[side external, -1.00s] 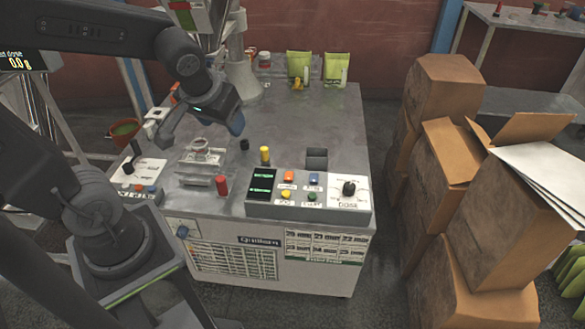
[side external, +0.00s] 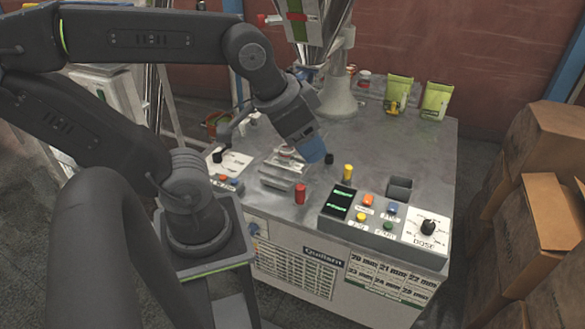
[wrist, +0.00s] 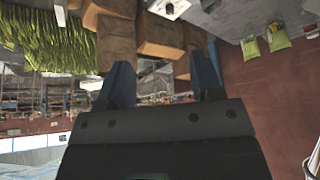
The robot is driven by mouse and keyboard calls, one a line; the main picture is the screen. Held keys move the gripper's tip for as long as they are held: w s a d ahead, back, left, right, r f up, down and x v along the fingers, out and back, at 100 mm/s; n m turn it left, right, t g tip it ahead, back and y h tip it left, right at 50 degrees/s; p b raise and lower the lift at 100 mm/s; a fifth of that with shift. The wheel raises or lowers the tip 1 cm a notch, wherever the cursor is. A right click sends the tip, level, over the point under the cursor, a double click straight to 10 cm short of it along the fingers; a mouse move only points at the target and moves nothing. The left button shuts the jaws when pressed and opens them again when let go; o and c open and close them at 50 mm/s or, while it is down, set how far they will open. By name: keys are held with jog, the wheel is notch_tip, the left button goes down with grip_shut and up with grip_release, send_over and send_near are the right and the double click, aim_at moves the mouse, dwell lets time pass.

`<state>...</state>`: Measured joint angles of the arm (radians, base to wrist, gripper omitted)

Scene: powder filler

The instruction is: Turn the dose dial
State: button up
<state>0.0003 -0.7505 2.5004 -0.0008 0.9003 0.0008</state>
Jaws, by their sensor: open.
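The dose dial (side external: 428,227) is a black knob on a white plate marked DOSE, at the right end of the control panel (side external: 384,246). It sits at the front right of the steel table. My gripper (side external: 316,153) is above the left middle of the table, to the left of the dial and well apart from it. In the wrist view my gripper (wrist: 163,85) shows two blue fingers spread wide with nothing between them. Part of a white panel plate with a black knob (wrist: 170,8) shows at the top edge there.
The panel also carries lit displays and several coloured buttons. A red cylinder (side external: 300,194), a yellow one (side external: 348,172) and a black one (side external: 329,158) stand on the table. Green pouches (side external: 436,100) are at the back. Cardboard boxes (side external: 545,225) stand to the right.

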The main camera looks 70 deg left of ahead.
dwell(0.4)
jog(key=shift+o, duration=0.7)
jog(key=m+g+h, duration=0.4)
jog(key=m, duration=0.9)
send_over(429, 223)
jog(key=s+a, duration=0.2)
jog(key=a, duration=0.3)
notch_tip(429, 223, down, 29)
jog(key=x, duration=1.3)
jog(key=shift+d+f, duration=0.25)
jog(key=shift+d, duration=0.05)
jog(key=shift+c, duration=0.3)
